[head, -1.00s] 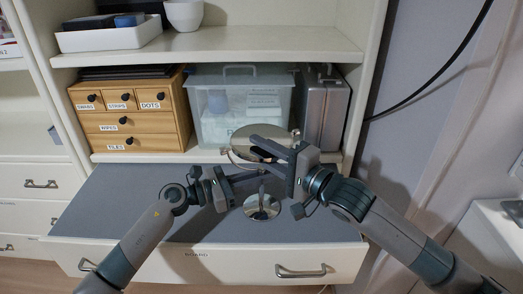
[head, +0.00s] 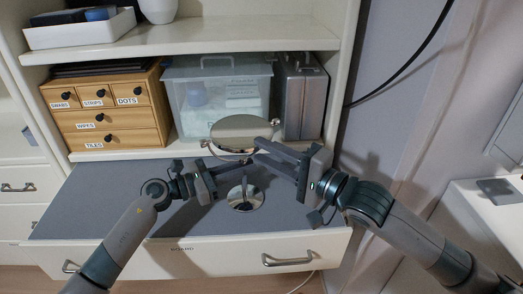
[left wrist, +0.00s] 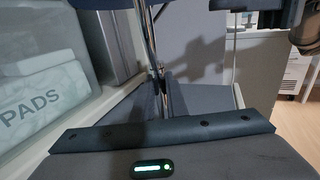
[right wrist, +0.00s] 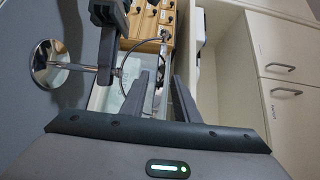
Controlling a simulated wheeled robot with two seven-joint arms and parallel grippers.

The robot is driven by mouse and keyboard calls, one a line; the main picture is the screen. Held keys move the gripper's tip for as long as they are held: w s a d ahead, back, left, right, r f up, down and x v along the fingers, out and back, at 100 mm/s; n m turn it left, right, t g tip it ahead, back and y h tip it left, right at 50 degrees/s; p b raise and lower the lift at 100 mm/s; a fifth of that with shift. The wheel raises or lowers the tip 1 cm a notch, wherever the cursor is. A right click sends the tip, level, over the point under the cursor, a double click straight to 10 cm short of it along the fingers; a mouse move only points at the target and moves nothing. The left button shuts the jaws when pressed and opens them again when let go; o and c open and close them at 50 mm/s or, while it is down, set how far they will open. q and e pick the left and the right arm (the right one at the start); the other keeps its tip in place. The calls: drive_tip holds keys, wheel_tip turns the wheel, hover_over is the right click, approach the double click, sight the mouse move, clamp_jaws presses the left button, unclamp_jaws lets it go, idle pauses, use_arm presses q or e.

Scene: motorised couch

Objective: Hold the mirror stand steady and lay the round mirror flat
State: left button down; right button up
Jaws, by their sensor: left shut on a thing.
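The round mirror (head: 240,132) sits in its curved frame on a stand, tilted back, its face partly toward the head camera. The stand's round shiny base (head: 246,198) rests on the grey drawer-top board. My left gripper (head: 246,164) is shut on the mirror stand's stem, below the mirror. My right gripper (head: 256,150) is open by the mirror's lower right edge; contact cannot be told. In the right wrist view its two fingers are apart, with the mirror (right wrist: 159,88) nearly edge-on beyond them. The base (right wrist: 48,63) also shows there.
A clear lidded bin (head: 218,90), a metal case (head: 302,95) and a wooden drawer box (head: 107,110) stand on the shelf behind. The grey board (head: 110,200) is bare to the left. A wall (head: 385,110) is to the right.

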use_arm(q)
drive_tip(key=c, duration=1.7)
unclamp_jaws()
drive_tip(key=shift+o, duration=0.2)
drive_tip(key=shift+a, duration=0.1)
drive_tip(key=v, duration=1.1)
drive_tip(key=shift+s+a, duration=0.15)
drive_tip(key=shift+a, duration=0.2)
